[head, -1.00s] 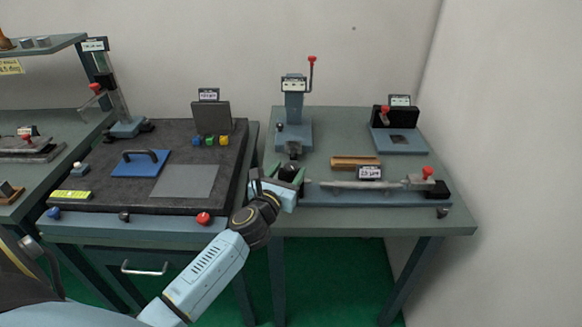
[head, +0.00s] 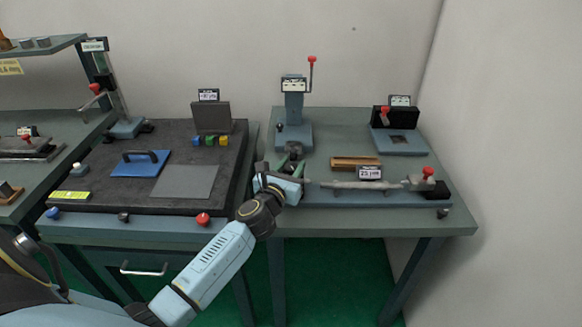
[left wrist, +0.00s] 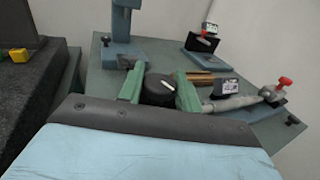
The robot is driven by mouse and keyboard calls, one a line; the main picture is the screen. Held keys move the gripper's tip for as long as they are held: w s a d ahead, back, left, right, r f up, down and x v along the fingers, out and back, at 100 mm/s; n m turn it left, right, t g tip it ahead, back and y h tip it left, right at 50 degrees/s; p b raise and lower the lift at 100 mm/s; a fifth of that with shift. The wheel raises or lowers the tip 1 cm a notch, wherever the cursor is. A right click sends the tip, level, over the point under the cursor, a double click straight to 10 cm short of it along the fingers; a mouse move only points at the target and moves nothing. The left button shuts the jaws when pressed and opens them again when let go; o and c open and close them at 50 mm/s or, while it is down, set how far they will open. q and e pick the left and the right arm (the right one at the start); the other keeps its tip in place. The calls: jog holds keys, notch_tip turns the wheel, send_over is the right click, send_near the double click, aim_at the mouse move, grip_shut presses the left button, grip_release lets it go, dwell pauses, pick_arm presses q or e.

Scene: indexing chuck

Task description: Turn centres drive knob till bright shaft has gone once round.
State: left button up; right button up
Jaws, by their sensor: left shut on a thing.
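My left gripper (head: 289,164) is at the left end of the bench centres (head: 375,197) on the right table. In the left wrist view its green fingers (left wrist: 158,88) are closed on either side of a round black knob (left wrist: 158,90) with a pale line on its face. The bright shaft (head: 355,185) lies level between the centres, to the right of the gripper; in the left wrist view it shows in part (left wrist: 228,102). The knob is mostly hidden by my gripper in the head view. My right gripper is not in view.
A small display (head: 369,172) stands behind the shaft, beside brown bars (head: 355,162). A red-topped tailstock (head: 427,173) is at the shaft's right end. A press-like stand with a red lever (head: 312,60) rises behind my gripper. The dark surface plate (head: 115,193) is left.

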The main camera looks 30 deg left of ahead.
pick_arm(q)
jog(key=shift+y, duration=0.3)
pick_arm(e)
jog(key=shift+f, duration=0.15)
pick_arm(q)
jog(key=n+y+b, duration=0.1)
jog(key=y, duration=0.1)
jog(key=n+g+y+b, duration=0.1)
jog(key=n, duration=0.1)
jog(key=shift+d+f+y, duration=0.1)
jog(key=shift+f+y, duration=0.1)
jog(key=shift+y, duration=0.2)
jog(key=n+g+y+b, duration=0.3)
jog(key=y+b, duration=0.1)
jog(key=shift+b, duration=0.3)
jog(key=shift+n+g+y+b, duration=0.3)
jog(key=shift+b, duration=0.05)
jog(key=shift+r+n+g+y+b, duration=0.15)
jog(key=shift+n+g+y+b, duration=0.15)
jog(key=shift+g+y+b, duration=0.2)
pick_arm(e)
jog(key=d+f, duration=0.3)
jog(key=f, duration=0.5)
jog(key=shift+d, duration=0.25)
